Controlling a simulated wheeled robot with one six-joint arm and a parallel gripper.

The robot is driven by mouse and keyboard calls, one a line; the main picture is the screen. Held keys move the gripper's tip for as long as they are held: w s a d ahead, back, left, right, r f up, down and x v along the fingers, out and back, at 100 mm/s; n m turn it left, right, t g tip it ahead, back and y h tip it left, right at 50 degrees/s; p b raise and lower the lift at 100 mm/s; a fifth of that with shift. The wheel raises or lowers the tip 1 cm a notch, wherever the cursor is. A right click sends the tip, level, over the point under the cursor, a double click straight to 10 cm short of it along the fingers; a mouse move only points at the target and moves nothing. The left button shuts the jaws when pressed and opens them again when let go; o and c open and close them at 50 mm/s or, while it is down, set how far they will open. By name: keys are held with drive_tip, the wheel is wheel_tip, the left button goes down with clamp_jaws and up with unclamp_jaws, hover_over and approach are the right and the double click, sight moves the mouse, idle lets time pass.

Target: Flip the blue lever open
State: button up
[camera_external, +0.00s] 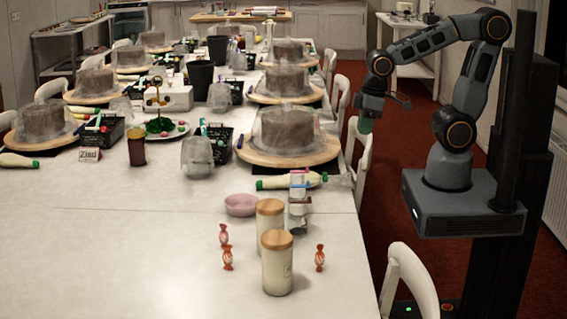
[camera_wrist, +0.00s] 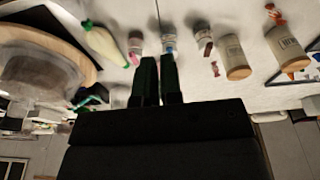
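A small blue lever (camera_wrist: 169,50) shows on the middle of three small glass jars in the wrist view, just past my fingertips in the picture. In the external view the blue lever (camera_external: 301,186) is part of the row of jars near the table's right edge. A pink lever (camera_wrist: 135,60) and a reddish-brown lever (camera_wrist: 207,47) are on the jars either side. My gripper (camera_wrist: 159,60) has its two dark green fingers close together, with nothing seen between them. In the external view my gripper (camera_external: 367,122) hangs in the air right of the table, apart from the jars.
A covered cake on a turntable (camera_external: 289,158) is farther back. The front-left table is clear.

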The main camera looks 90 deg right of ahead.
sight(304, 186)
drive_tip(key=w+a+f+n+g, duration=0.1)
drive_tip(key=w+a+f, duration=0.1)
drive_tip(key=w, duration=0.5)
drive_tip(key=w+a+f+n+g+h, duration=0.1)
drive_tip(key=w+f, duration=0.3)
drive_tip(key=w, duration=0.4)
drive_tip(key=w+a+f+n+g, duration=0.1)
drive_tip(key=w+a+f+g, duration=0.1)
drive_tip(key=w, duration=0.5)
drive_tip(key=shift+w+a+f+n+g+h, duration=0.3)
drive_tip(key=shift+a+f+n+g, duration=0.15)
drive_tip(key=shift+g, duration=0.15)
clamp_jaws()
drive_tip(key=shift+n+g+h, duration=0.3)
drive_tip(key=shift+n+g, duration=0.2)
drive_tip(key=shift+n, duration=0.05)
drive_tip(key=v, duration=0.2)
drive_tip(key=d+v, duration=0.1)
drive_tip(key=v, duration=0.1)
drive_tip(key=shift+w, duration=0.2)
drive_tip(key=x, duration=1)
drive_tip(key=shift+s+d+p, duration=0.2)
drive_tip(key=shift+s, duration=0.25)
drive_tip(key=shift+s+d+p, duration=0.2)
drive_tip(key=shift+s+d, duration=0.05)
drive_tip(key=shift+s, duration=0.2)
drive_tip(key=shift+s+d, duration=0.45)
drive_tip(key=shift+s, duration=0.4)
